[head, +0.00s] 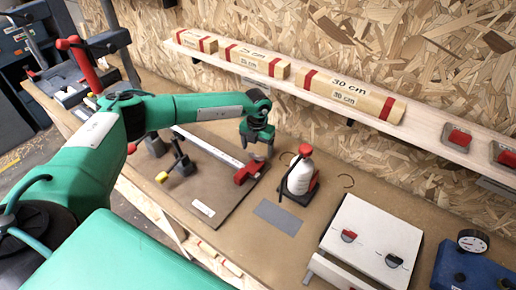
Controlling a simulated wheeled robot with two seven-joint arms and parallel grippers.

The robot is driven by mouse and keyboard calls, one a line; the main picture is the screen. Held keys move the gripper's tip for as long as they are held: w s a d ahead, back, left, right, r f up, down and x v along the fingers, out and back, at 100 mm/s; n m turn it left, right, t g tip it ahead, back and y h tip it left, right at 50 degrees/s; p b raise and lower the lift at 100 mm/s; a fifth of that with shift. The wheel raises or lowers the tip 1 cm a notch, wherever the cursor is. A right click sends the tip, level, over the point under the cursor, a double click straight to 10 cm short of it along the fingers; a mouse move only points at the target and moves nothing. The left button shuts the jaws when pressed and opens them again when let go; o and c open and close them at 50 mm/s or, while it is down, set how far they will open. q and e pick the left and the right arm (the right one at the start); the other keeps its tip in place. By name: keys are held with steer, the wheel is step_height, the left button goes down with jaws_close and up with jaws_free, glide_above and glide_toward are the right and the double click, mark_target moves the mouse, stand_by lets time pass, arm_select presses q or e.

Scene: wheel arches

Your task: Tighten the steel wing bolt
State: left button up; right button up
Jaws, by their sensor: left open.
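My left gripper (258,152) points down over the brown mat, just above the red block (247,173) at the right end of a long pale bar (208,147). Its jaws are open. A small grey piece shows at the fingertips, but I cannot tell whether it is the steel wing bolt or part of the gripper. I cannot make out the wing bolt clearly anywhere else. My right gripper is not in view.
A white bottle with a red top (300,176) stands close right of the gripper. A white board (371,243) with red and black knobs lies further right. A shelf (330,92) with wooden blocks runs along the wall behind. A grey plate (278,217) lies in front.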

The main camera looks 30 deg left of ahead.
mark_target(257, 158)
arm_select(q)
step_height(257, 158, down, 2)
steer(key=shift+w+f+p, duration=0.15)
steer(key=shift+p, duration=0.15)
steer(key=shift+f, duration=0.4)
steer(key=shift+c, duration=0.9)
steer(key=c, duration=0.8)
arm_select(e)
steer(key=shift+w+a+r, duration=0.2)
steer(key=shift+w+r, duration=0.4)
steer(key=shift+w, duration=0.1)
